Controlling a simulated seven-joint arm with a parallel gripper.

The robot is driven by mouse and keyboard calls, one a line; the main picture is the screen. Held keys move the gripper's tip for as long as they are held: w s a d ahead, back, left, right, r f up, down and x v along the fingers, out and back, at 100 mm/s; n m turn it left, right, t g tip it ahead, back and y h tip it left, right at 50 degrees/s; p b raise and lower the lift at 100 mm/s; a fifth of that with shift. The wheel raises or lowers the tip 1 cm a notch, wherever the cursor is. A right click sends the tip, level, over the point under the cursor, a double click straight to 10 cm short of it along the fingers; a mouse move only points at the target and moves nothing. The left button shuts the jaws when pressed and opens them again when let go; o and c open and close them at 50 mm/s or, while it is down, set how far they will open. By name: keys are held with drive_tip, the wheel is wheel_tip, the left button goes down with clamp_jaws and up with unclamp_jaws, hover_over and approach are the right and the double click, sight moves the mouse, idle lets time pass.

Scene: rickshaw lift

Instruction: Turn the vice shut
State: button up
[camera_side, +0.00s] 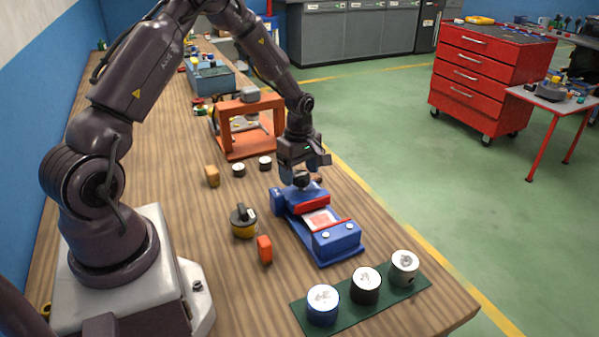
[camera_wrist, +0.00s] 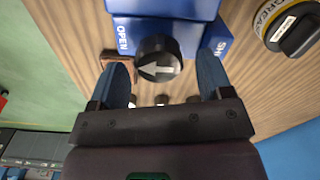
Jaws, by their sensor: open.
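The blue vice (camera_side: 337,243) lies on the wooden bench, with red jaw faces and a pale red-and-white piece (camera_side: 320,219) between them. Its dark round knob (camera_wrist: 158,58) carries a white arrow pointing left, toward the side marked OPEN; a partly cut-off label starting SH is on the right. In the side view the knob (camera_side: 302,181) is at the vice's far end. My gripper (camera_side: 304,170) is above that end. In the wrist view my gripper (camera_wrist: 163,66) is open, one blue finger on each side of the knob, with visible gaps. Contact is not seen.
A yellow grease tin (camera_side: 243,222) with a black top stands left of the vice, near an orange block (camera_side: 264,249). Several tins stand on a green mat (camera_side: 418,291) at the front. An orange press frame (camera_side: 228,134) stands behind. Small dark cylinders (camera_side: 238,170) are nearby.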

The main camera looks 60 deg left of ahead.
drive_tip(key=shift+f, duration=0.35)
drive_tip(key=c, duration=0.9)
